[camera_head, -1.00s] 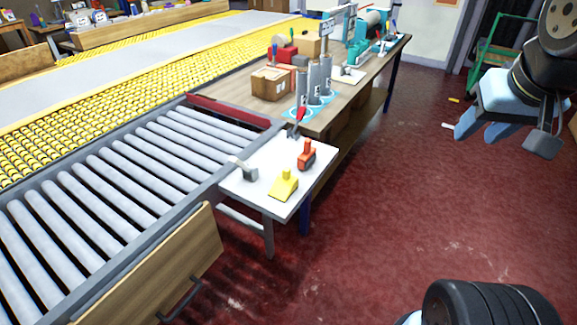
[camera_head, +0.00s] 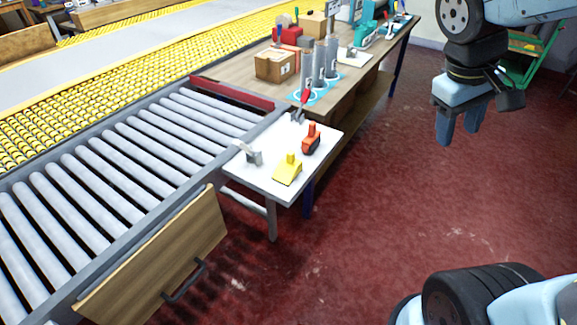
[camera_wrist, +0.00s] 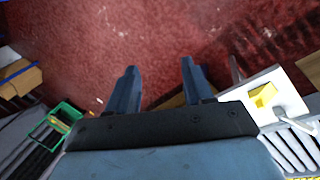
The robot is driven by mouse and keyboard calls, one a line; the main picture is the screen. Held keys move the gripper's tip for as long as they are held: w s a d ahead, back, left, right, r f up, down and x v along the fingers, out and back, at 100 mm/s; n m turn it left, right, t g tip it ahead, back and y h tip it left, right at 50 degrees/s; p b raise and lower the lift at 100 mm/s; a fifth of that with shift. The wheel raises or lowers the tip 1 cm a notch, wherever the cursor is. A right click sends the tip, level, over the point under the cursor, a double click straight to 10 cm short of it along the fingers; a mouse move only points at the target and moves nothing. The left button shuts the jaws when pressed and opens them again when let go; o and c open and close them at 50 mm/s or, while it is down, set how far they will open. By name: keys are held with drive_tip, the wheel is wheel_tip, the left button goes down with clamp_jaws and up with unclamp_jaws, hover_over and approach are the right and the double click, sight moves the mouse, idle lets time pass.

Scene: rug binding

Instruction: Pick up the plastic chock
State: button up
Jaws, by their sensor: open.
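The plastic chock is most likely the yellow wedge-shaped piece (camera_head: 288,170) with a raised knob, at the front of a small white side table (camera_head: 262,184). It also shows in the wrist view (camera_wrist: 264,95), at the right. My gripper (camera_head: 460,138) hangs over the red floor in the upper right of the head view, well right of the table. In the wrist view the two blue fingers (camera_wrist: 158,84) stand apart with nothing between them.
An orange-red tool (camera_head: 311,139) and a grey metal piece (camera_head: 250,153) share the white table with the yellow piece. A roller conveyor (camera_head: 120,170) borders it on the left. The red floor between is clear.

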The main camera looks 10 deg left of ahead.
drive_tip(key=w+a+f+n+h, duration=0.6)
drive_tip(key=a+n, duration=0.1)
drive_tip(key=n+t+y, duration=0.2)
drive_tip(key=n+t, duration=1.3)
drive_tip(key=n, duration=0.4)
approach(288, 155)
drive_tip(key=x, duration=0.6)
drive_tip(key=shift+d+r, duration=0.15)
drive_tip(key=shift+d, duration=0.2)
drive_tip(key=shift+a+x, duration=0.15)
drive_tip(key=shift+x, duration=1.3)
drive_tip(key=shift+a+x, duration=0.1)
drive_tip(key=shift+x, duration=1.35)
drive_tip(key=shift+w, duration=0.15)
drive_tip(key=shift+c, duration=0.2)
clamp_jaws()
